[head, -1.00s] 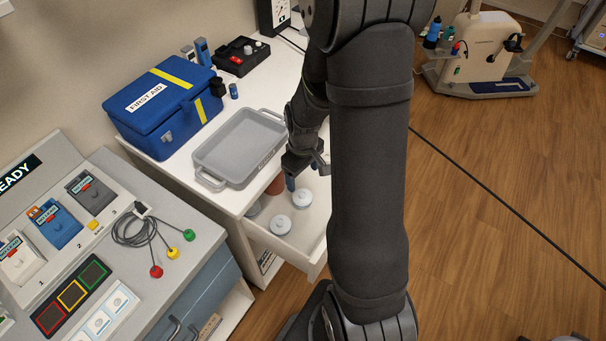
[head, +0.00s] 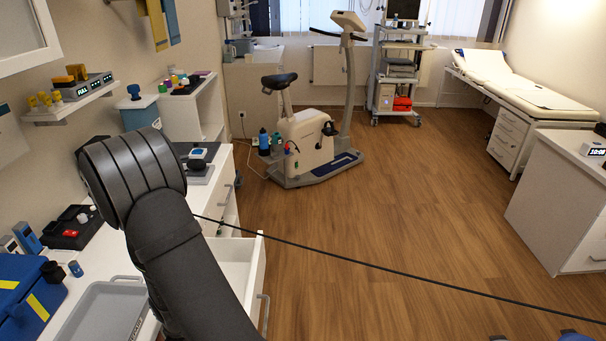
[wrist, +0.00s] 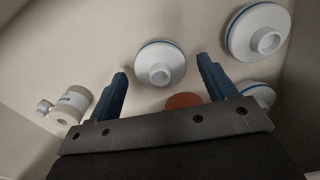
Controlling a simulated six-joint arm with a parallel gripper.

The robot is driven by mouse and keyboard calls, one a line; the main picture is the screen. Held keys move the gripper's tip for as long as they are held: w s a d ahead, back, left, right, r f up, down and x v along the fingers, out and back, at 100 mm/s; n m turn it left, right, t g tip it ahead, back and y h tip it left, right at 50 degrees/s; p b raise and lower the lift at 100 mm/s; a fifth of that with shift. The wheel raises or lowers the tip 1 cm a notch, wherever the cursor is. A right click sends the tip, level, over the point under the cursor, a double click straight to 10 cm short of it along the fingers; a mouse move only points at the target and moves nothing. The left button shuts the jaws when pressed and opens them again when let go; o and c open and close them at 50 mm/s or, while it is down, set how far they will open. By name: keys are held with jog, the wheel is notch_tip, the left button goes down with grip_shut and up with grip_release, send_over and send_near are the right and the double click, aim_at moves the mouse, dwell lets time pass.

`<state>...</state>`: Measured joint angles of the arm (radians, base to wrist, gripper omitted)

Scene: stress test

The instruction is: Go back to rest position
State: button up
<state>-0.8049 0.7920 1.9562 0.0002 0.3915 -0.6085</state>
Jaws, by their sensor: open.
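My gripper (wrist: 162,90) is open in the wrist view, its two blue fingers apart with nothing held between them. It is over the inside of a drawer. A white round piece with a blue rim (wrist: 160,64) shows beyond and between the fingertips, apart from them as far as I can see. In the head view my dark arm crosses the lower left and hides the gripper. The open white drawer (head: 243,249) shows partly behind the arm.
In the wrist view, another white round piece (wrist: 259,32) lies at upper right and a small labelled bottle (wrist: 73,106) at left. A grey tray (head: 95,318) and blue case (head: 42,298) stand beside my arm. A dark cable (head: 400,284) crosses the head view.

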jog(key=shift+f, duration=1.35)
jog(key=shift+r, duration=0.1)
jog(key=shift+r, duration=0.1)
notch_tip(320, 180, up, 33)
jog(key=w+a, duration=0.1)
jog(key=w, duration=0.1)
jog(key=shift+w+r, duration=0.2)
jog(key=shift+w, duration=0.15)
dwell(1.6)
